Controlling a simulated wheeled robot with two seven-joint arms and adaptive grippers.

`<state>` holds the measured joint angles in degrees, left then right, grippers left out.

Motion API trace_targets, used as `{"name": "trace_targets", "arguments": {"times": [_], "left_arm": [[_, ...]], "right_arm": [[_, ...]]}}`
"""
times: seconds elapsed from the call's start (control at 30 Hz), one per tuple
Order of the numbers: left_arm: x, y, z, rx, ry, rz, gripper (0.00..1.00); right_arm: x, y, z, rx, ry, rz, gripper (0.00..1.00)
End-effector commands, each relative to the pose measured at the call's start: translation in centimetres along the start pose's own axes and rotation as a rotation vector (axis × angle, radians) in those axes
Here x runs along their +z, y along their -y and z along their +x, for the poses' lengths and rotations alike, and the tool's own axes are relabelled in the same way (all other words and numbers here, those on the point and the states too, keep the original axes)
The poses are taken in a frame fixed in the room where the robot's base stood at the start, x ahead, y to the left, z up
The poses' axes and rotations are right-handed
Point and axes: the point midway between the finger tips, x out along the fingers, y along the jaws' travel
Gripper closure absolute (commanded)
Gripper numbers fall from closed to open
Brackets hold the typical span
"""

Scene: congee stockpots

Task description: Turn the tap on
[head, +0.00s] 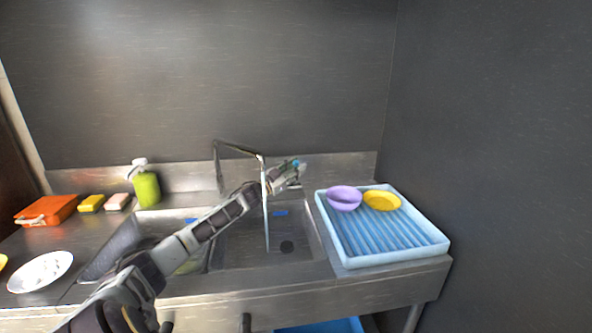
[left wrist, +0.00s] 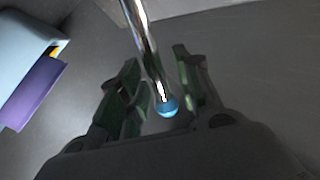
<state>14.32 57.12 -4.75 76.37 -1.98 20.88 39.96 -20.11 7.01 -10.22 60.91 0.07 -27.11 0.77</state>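The metal tap (head: 217,165) rises behind the sink, its spout reaching right and forward. A thin pale stream of water (head: 267,222) runs from the spout's end down to the sink (head: 285,262). My left gripper (head: 291,172) is behind and right of the spout's end. The tap's shiny lever (left wrist: 150,58) with a blue round tip (left wrist: 167,107) lies between the fingers of my left gripper (left wrist: 155,80) in the left wrist view. The fingers are apart, with gaps showing beside the lever. The blue tip also shows at the gripper in the head view (head: 296,163). My right gripper is out of view.
A light blue drying rack (head: 394,258) right of the sink holds a purple bowl (head: 344,198) and a yellow bowl (head: 381,200). A green bottle (head: 147,189), sponges (head: 91,203), an orange box (head: 47,210) and a white plate (head: 41,271) are at left. Walls stand behind and right.

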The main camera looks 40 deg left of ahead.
Motion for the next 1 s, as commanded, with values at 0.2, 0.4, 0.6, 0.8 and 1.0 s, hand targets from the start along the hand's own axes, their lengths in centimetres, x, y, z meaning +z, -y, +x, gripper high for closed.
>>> {"name": "trace_targets", "arguments": {"times": [0.2, 0.4, 0.6, 0.8, 1.0], "left_arm": [[0.1, 0.0, 0.0, 0.0, 0.001, 0.0, 0.65], [0.1, 0.0, -0.1, 0.0, 0.002, 0.0, 0.65], [0.1, 0.0, -0.6, 0.0, 0.001, 0.0, 0.65], [0.2, 0.0, -1.5, 0.0, 0.003, -0.001, 0.65], [0.2, 0.0, -2.5, 0.0, 0.003, -0.001, 0.65]], "right_arm": [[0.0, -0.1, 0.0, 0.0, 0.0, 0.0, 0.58], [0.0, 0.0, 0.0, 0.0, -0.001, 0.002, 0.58], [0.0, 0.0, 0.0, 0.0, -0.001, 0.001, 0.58], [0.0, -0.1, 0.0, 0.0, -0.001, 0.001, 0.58], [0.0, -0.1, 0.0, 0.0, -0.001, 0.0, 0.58]]}}
